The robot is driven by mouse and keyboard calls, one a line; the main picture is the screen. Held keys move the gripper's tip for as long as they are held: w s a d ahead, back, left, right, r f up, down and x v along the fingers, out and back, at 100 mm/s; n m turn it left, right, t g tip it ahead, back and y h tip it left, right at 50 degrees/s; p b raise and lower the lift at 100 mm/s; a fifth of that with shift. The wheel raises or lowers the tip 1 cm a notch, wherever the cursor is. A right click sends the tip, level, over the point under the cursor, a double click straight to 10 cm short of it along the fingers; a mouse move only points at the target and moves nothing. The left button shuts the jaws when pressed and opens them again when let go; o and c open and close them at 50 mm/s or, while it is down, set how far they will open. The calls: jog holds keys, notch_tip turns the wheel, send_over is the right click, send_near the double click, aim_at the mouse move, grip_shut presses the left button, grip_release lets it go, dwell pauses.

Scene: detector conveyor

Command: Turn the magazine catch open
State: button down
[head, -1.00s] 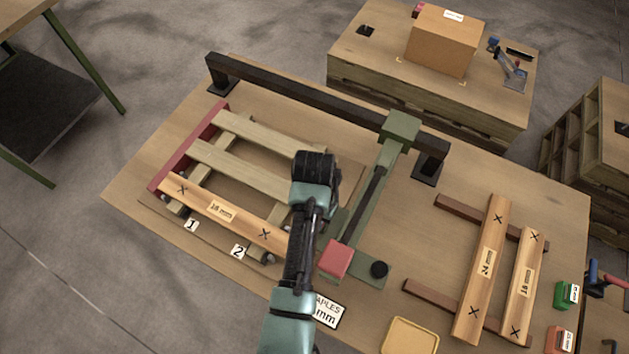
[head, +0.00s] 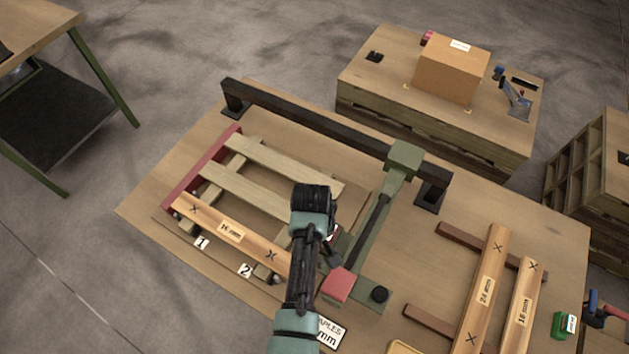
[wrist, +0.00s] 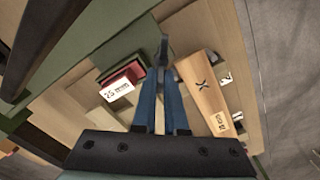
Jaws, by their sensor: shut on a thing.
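My gripper (wrist: 162,92) has its blue fingers close together in the wrist view. They are shut on a narrow dark grey upright piece (wrist: 163,48), which looks like the magazine catch; the fingers hide its lower part. Just left of the fingers is a red block with a white label (wrist: 118,88), set against the green body of the stapling tool (wrist: 92,62). In the head view my arm covers the fingers and the catch. The green tool arm (head: 375,222) with its red end block (head: 338,285) stands just right of my arm.
A slatted pallet frame (head: 245,190) with a 16 mm board (head: 232,233) lies left of my arm. A dark rail (head: 310,122) runs along the table's back. Loose boards (head: 485,290) lie at the right. A staples sign (head: 330,331) lies near the front.

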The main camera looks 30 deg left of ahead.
jog(key=n, duration=0.1)
jog(key=n+p, duration=0.1)
jog(key=n, duration=0.1)
jog(key=shift+s+a+r+n, duration=0.15)
jog(key=shift+s+a+n, duration=0.05)
jog(key=shift+n, duration=0.1)
jog(key=shift+s+a+n+p, duration=0.15)
jog(key=shift+n+p, duration=0.1)
jog(key=shift+n, duration=0.65)
jog(key=shift+s+d+n+p, duration=0.15)
jog(key=shift+n+p, duration=0.1)
jog(key=shift+n, duration=0.65)
jog(key=shift+a, duration=0.1)
jog(key=c, duration=1)
grip_release()
jog(key=shift+o, duration=0.2)
notch_tip(320, 180, up, 13)
jog(key=b, duration=0.2)
